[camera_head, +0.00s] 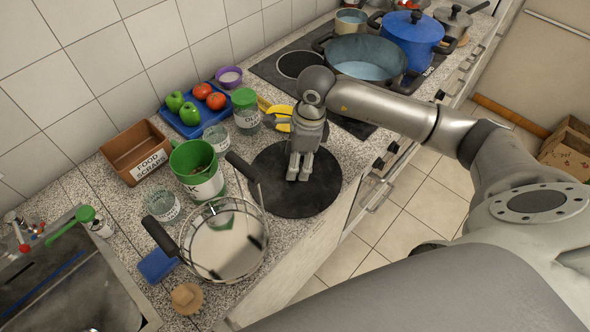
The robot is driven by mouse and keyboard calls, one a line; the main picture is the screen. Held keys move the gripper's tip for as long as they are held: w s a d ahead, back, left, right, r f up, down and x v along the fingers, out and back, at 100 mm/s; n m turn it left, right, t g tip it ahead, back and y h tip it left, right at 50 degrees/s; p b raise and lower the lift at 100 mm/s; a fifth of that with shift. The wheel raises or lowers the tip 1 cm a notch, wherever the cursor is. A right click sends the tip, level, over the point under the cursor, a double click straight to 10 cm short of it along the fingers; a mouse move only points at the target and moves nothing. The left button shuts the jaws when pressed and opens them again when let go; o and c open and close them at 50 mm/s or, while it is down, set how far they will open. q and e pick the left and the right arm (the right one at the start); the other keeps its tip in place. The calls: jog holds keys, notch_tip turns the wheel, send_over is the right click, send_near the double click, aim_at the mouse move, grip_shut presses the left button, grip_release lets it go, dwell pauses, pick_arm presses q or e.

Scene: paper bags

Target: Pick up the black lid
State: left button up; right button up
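A round flat black disc, which looks like the black lid (322,194), lies on the speckled counter in front of the stove. My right gripper (299,176) comes in from the right and points down over the middle of the disc. Its fingertips are at or just above the disc's surface. The fingers stand close side by side, and I cannot tell whether they hold a knob; the disc's centre is hidden behind them. My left gripper is not in view.
A wire basket with black handles (262,222) and a green bin (183,160) stand left of the disc. A green-lidded jar (247,118) and yellow-handled items (279,111) are behind. A blue-grey pot (362,70) sits on the stove. The counter's front edge is close to the disc.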

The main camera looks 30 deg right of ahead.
jog(key=shift+w+a+f, duration=0.1)
jog(key=shift+a+f, duration=0.1)
jog(key=shift+f, duration=1)
jog(key=c, duration=0.4)
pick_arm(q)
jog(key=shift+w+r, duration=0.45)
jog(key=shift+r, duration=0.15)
pick_arm(e)
jog(key=c, duration=0.9)
